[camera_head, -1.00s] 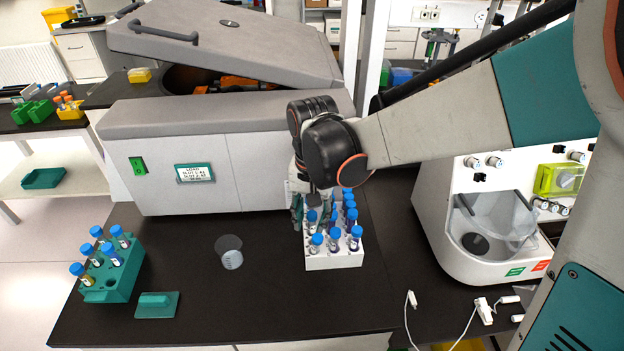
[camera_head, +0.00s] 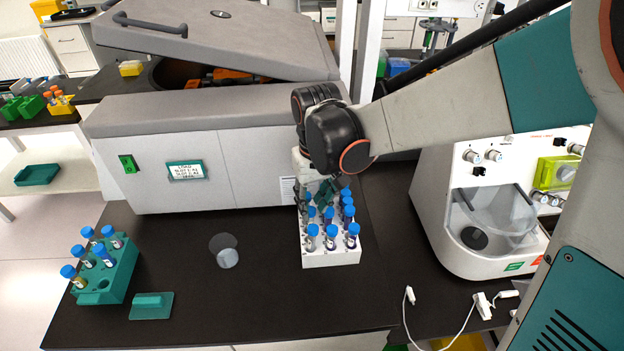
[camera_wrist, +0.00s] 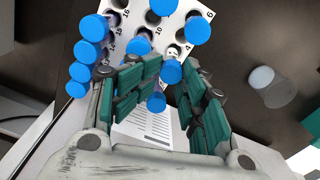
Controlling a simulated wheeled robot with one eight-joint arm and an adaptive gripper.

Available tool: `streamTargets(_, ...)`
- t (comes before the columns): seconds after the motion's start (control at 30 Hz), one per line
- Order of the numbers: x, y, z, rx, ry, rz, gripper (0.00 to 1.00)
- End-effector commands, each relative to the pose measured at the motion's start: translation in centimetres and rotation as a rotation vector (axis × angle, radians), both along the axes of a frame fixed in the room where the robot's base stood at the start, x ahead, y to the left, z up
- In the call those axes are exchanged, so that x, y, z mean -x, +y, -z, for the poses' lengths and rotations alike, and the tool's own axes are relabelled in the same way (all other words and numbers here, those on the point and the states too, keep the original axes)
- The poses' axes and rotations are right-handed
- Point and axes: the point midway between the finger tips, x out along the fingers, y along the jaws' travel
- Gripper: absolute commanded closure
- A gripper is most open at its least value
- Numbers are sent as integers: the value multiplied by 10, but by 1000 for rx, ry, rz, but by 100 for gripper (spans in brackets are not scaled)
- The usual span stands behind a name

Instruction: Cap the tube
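A white rack (camera_head: 331,259) holds several blue-capped tubes (camera_head: 331,231) on the dark bench, in front of the grey machine. My gripper (camera_head: 322,196) is low over the back left of this rack and partly hides the tubes there. In the wrist view, my gripper (camera_wrist: 166,88) has its teal-padded fingers apart, with blue caps (camera_wrist: 171,72) showing in and beyond the gap. No cap is clearly pinched. The white rack (camera_wrist: 222,8) shows numbered holes, some empty. I cannot tell which tube lacks a cap.
A teal rack (camera_head: 116,280) with several blue-capped tubes stands at the left, beside a small teal block (camera_head: 151,306). A clear cup (camera_head: 226,256) stands mid-bench. The grey machine (camera_head: 215,150) with raised lid is behind; a white device (camera_head: 470,225) is at the right.

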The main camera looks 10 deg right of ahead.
Motion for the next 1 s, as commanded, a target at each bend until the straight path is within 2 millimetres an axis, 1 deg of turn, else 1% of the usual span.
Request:
streamTargets(0.03,0,-2,1,5,-2,2,95)
streamTargets(0.07,0,-2,1,5,-1,2,100)
streamTargets(0.47,4,-3,2,8,3,4,100)
streamTargets(0.57,4,-3,2,8,4,31,100)
streamTargets(0.67,4,-3,3,9,4,129,100)
streamTargets(0.93,2,-3,3,8,3,459,100)
streamTargets(0.97,2,-4,3,9,3,452,88)
streamTargets(1.0,2,-3,3,8,3,450,79)
